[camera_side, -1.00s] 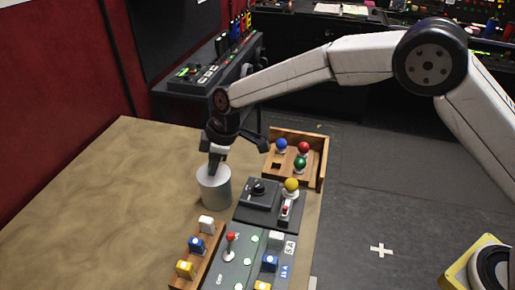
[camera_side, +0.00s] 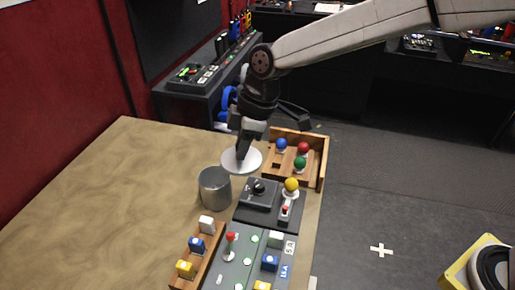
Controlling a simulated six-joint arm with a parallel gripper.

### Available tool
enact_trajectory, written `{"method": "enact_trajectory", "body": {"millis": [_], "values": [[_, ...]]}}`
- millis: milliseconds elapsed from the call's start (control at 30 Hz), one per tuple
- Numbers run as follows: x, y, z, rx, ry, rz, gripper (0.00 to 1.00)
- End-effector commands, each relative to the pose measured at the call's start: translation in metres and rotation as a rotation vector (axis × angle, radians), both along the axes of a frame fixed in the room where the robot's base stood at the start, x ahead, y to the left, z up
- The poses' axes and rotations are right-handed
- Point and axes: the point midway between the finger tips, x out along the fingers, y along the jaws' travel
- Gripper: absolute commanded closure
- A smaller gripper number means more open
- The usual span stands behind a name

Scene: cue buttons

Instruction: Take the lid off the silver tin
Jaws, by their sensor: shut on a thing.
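The silver tin (camera_side: 214,190) stands upright on the table with its top open and its dark inside showing. Its lid (camera_side: 232,163), a pale round disc, is behind the tin and a little to the right, apart from it. My gripper (camera_side: 242,152) points down and is shut on the lid, with its fingers at the lid's middle. I cannot tell whether the lid touches the table or hangs just above it.
A wooden tray (camera_side: 325,160) with blue, red and green balls is right of the lid. A dark box with a knob (camera_side: 259,188) and a yellow ball (camera_side: 291,185) is right of the tin. A wooden rack (camera_side: 208,252) with several blocks and a button panel (camera_side: 240,265) stand in front. The table's left side is clear.

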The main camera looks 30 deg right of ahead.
Motion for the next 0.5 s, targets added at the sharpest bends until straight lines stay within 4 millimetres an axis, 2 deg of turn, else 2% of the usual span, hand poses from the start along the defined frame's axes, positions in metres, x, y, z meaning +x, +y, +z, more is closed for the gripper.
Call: {"method": "enact_trajectory", "body": {"millis": [200,500], "values": [[-0.025,-0.012,0.013,0.000,-0.002,0.001,1.00],[-0.043,-0.021,0.021,0.001,-0.001,0.000,1.00]]}}
